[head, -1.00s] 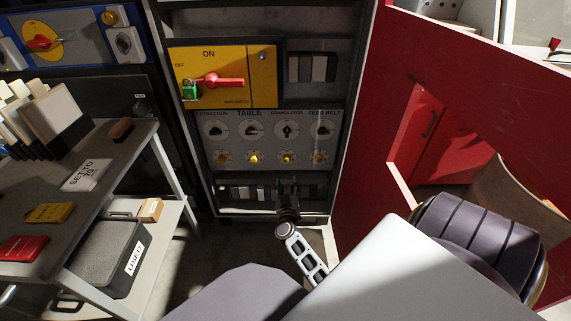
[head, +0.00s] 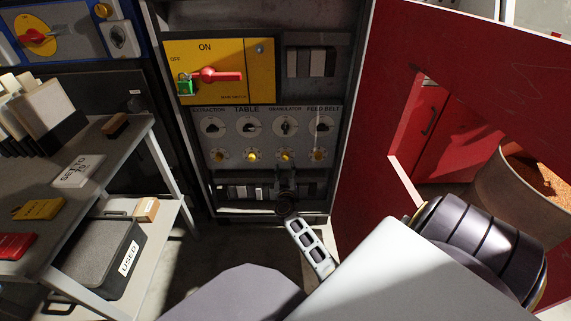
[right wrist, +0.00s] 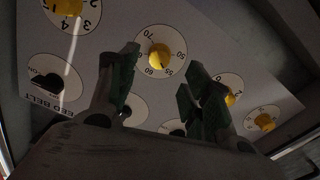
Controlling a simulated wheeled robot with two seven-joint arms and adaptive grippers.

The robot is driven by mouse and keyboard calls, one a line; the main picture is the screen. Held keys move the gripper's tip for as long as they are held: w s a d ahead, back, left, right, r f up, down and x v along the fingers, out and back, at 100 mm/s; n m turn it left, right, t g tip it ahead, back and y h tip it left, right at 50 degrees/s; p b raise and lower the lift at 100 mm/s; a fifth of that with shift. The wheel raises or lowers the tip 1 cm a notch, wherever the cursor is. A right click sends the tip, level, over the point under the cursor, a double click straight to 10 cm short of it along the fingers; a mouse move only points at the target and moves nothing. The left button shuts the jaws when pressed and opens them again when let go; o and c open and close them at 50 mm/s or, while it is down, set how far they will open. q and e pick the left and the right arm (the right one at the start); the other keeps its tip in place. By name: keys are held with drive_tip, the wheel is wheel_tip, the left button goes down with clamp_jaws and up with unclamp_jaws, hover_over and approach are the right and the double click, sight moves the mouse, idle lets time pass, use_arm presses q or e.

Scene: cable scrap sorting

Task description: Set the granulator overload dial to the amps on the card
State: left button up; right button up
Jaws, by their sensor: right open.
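The granulator overload dial (head: 286,156) is the yellow knob under the GRANULATOR switch on the grey panel. It shows larger in the right wrist view (right wrist: 159,57), with 50, 55, 60 and 70 around it; its exact setting is hard to read. The card (head: 80,171) lies on the grey shelf at left and reads SET TO 70. My right gripper (head: 287,188) is in front of the panel's lower part, below the dial. In the right wrist view its dark green fingers (right wrist: 160,76) are open and empty, apart on either side below the dial. My left gripper is not in view.
Other yellow dials, including the table one (right wrist: 231,98), flank the granulator dial. Black switches (head: 249,127) sit above the dials. A yellow main switch plate (head: 262,73) with red handle and green padlock is higher. The red cabinet door (head: 370,150) stands open at right.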

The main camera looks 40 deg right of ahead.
sight(286, 159)
drive_tip(key=b+x, duration=0.1)
drive_tip(key=x, duration=0.3)
drive_tip(key=shift+d+b, duration=0.1)
drive_tip(key=shift+b, duration=0.3)
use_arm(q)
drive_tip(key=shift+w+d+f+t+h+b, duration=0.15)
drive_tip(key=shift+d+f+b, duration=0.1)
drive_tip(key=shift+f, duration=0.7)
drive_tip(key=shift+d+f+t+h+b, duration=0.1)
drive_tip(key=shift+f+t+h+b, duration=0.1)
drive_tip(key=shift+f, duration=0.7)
use_arm(e)
drive_tip(key=shift+x, duration=1.15)
drive_tip(key=shift+c, duration=0.5)
drive_tip(key=c, duration=0.9)
